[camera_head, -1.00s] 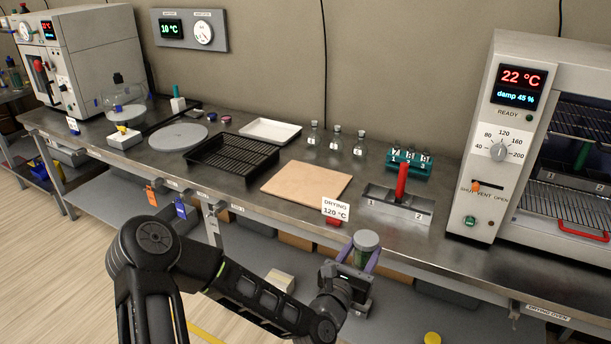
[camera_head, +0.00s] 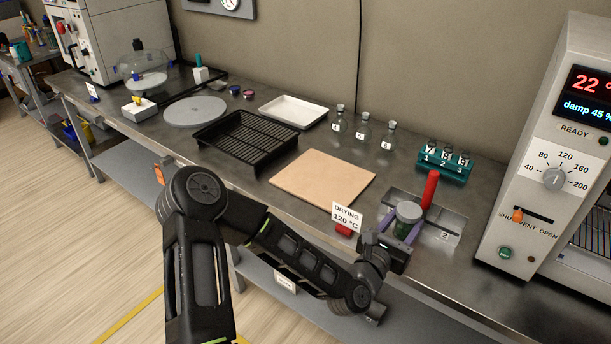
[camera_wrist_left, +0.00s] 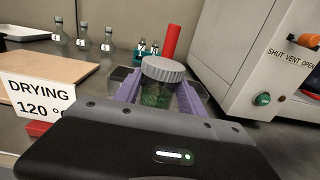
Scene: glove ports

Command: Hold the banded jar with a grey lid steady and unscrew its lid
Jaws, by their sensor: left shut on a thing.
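The jar (camera_head: 404,229) has a ribbed grey lid (camera_head: 409,211) and a clear body with green contents. My left gripper (camera_head: 402,226) is shut on the jar, with its purple fingers on either side of the body below the lid. In the left wrist view the jar (camera_wrist_left: 156,96) stands upright between the fingers with its grey lid (camera_wrist_left: 163,69) on top. A band on the jar cannot be made out. The jar is near the bench's front edge, by the grey numbered plate. My right gripper is not in view.
A tan board (camera_head: 322,179) lies left of the jar, with the "DRYING 120 °C" sign (camera_head: 346,217) between. A red upright handle (camera_head: 430,189) stands just behind the jar. The drying oven (camera_head: 545,160) is at right. Flasks and a teal rack (camera_head: 446,166) stand behind.

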